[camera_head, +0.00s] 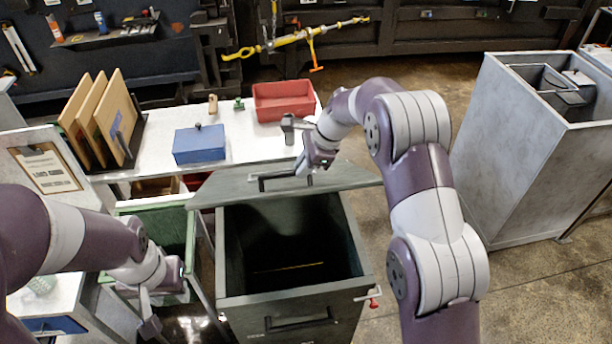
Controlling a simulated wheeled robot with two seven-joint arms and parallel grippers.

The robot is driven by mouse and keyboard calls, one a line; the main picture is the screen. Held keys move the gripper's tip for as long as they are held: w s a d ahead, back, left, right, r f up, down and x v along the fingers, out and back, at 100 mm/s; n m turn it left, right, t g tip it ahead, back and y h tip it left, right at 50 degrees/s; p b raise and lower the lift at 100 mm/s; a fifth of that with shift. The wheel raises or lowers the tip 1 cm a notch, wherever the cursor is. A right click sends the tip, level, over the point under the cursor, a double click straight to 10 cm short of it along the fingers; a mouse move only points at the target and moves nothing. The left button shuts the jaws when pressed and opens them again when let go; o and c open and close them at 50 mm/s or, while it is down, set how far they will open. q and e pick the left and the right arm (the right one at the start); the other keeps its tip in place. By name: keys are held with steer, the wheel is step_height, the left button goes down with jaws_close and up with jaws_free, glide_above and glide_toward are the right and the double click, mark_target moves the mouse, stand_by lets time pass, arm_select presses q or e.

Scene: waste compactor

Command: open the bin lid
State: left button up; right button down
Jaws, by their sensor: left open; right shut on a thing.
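The dark grey-green bin (353,264) stands at the middle front. Its lid (228,184) sits at the far side of the opening, so the dark inside of the bin shows. The lid's exact tilt is hard to tell. A black bar handle (266,185) is on the lid. My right gripper (302,172) is shut on the right part of this handle, and its fingers partly hide it. My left gripper (149,318) is open and empty, low to the left of the bin and apart from it.
A white table (160,173) behind the bin holds a blue box (199,145), a red tray (284,101) and upright boards. A green crate (180,222) is left of the bin. A tall grey container (512,160) stands at the right. Floor is clear between it and the bin.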

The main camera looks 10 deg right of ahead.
steer(key=shift+f, duration=0.2)
steer(key=c, duration=1.2)
jaws_free()
steer(key=shift+w, duration=0.15)
steer(key=shift+o, duration=0.4)
steer(key=shift+w+f, duration=0.3)
steer(key=shift+w, duration=0.4)
arm_select(q)
steer(key=shift+w+f, duration=0.15)
steer(key=shift+w, duration=0.35)
arm_select(e)
steer(key=shift+s+r, duration=0.2)
steer(key=shift+s, duration=0.15)
